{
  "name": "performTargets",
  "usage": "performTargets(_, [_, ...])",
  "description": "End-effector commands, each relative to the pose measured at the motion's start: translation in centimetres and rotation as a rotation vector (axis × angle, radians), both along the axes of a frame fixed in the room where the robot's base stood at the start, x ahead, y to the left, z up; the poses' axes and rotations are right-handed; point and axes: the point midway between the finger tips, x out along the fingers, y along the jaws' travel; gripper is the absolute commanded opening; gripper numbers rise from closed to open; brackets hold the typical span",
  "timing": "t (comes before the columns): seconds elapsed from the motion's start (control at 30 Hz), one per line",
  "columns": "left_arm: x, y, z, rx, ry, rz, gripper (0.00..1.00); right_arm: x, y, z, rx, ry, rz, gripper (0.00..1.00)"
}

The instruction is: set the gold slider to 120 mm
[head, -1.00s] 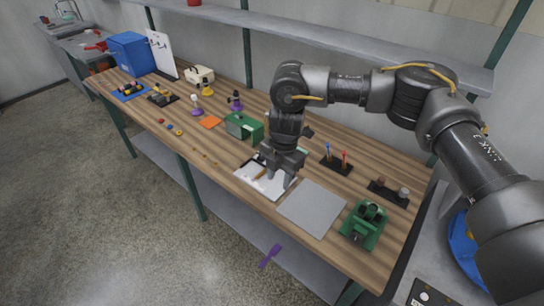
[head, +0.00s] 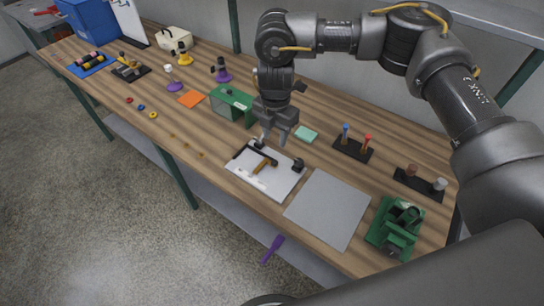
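A white board (head: 246,181) lies near the middle of the bench's front edge. On it is a small gold-brown piece (head: 261,167), which looks like the gold slider, with dark parts around it. Any scale marks are too small to read. My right gripper (head: 274,142) points down just above the board's back edge, behind the gold piece and apart from it. Its two fingers look parted with nothing between them. My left gripper is out of view.
A grey flat plate (head: 328,208) lies right of the board, with a green device (head: 396,228) beyond it. A green box (head: 233,105) stands behind left. A dark stand with blue and red pegs (head: 353,148) is behind right.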

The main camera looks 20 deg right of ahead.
Motion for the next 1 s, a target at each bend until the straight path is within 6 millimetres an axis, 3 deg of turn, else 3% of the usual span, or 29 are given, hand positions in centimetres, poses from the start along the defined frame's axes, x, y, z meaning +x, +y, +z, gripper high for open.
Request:
performTargets(0.27, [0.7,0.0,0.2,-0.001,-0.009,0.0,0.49,0.0,0.1,-1.2,0.0,0.004,0.002,0.38])
performTargets(0.7, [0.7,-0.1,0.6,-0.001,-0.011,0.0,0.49,0.0,0.3,-9.0,0.002,0.004,0.002,0.38])
performTargets(1.0, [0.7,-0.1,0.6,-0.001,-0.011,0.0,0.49,0.1,0.3,-10.9,0.001,0.001,0.005,0.38])
